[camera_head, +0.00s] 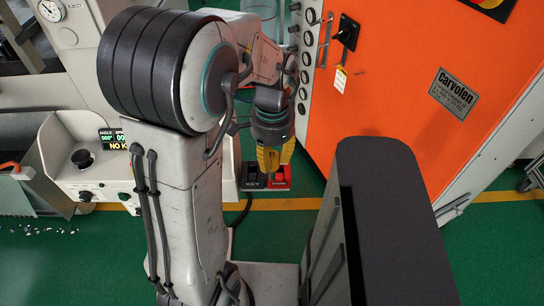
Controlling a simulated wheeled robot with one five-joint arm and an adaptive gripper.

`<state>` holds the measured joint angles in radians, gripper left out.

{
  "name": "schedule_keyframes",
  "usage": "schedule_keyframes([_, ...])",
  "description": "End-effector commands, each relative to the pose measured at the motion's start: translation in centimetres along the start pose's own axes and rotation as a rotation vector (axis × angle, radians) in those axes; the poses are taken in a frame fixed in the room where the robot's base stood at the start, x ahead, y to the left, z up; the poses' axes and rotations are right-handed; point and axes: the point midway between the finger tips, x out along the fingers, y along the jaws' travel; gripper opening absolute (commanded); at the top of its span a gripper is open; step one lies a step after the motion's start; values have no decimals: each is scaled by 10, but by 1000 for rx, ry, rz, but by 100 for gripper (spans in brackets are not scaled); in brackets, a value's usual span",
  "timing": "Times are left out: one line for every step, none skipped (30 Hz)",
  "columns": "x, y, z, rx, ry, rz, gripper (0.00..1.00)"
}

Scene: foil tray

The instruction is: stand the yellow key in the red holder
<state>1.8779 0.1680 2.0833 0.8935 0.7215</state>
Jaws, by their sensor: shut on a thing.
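My gripper (272,166) hangs down from my arm in the middle of the view, its end yellow. It is shut on the yellow key, but yellow covers the whole end and I cannot tell the key's outline from the jaws. The red holder (280,176) sits low, right behind and below my gripper, beside a black part lettered KEY (253,183). The gripper's end overlaps the holder in the picture. I cannot tell whether the key touches the holder or is above it, and the holder's opening is hidden.
An orange machine cabinet (400,95) stands at the right behind the holder. A pale control panel (90,175) with a display showing NO K, partly cut off by my arm, is at the left. A dark grey box-like body (385,225) fills the front right. Green floor shows between.

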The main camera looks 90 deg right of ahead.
Motion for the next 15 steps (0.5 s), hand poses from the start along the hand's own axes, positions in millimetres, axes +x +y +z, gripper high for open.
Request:
schedule_keyframes([-5, 0, 0, 0, 1, -1, 0])
schedule_keyframes([-6, 0, 0, 0, 1, -1, 0])
schedule_keyframes([-8, 0, 0, 0, 1, -1, 0])
schedule_keyframes([-9, 0, 0, 0, 1, -1, 0])
schedule_keyframes([-10, 0, 0, 0, 1, -1, 0])
schedule_keyframes([-12, 0, 0, 0, 1, -1, 0])
schedule_keyframes([-13, 0, 0, 0, 1, -1, 0])
schedule_keyframes([-15, 0, 0, 0, 1, -1, 0])
schedule_keyframes([-16, 0, 0, 0, 1, -1, 0])
schedule_keyframes([-18, 0, 0, 0, 1, -1, 0])
schedule_keyframes([-19, 0, 0, 0, 1, -1, 0])
schedule_keyframes([-21, 0, 0, 0, 1, -1, 0])
schedule_keyframes([-22, 0, 0, 0, 1, -1, 0])
schedule_keyframes([-23, 0, 0, 0, 1, -1, 0])
schedule_keyframes([-25, 0, 0, 0, 1, -1, 0])
